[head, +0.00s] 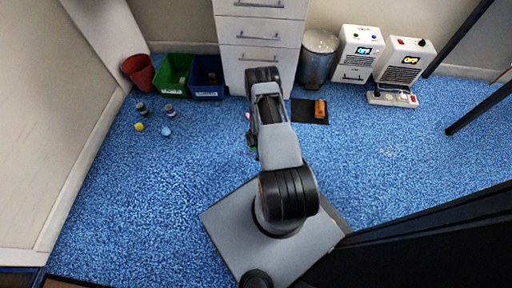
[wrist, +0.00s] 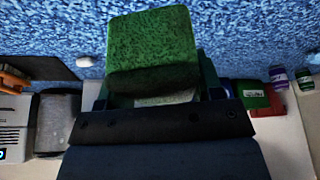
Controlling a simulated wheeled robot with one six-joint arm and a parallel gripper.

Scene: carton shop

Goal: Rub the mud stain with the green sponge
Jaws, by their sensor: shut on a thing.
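The green sponge (wrist: 152,45) fills the upper middle of the wrist view, with its lower part dark. My gripper (wrist: 155,88) is shut on it, with dark fingers at either side. In the head view a small bit of green sponge (head: 253,150) shows beside my arm, which hides most of the gripper. Carpet shows behind the sponge in the wrist view; I cannot tell whether the sponge touches it. I cannot make out a mud stain in either view; it may be hidden by my arm or the sponge.
White drawers (head: 262,45) stand at the back wall, with green (head: 173,73) and blue (head: 206,77) bins left and a metal bin (head: 319,58) right. An orange thing (head: 320,108) lies on a dark mat. The right carpet is mostly clear.

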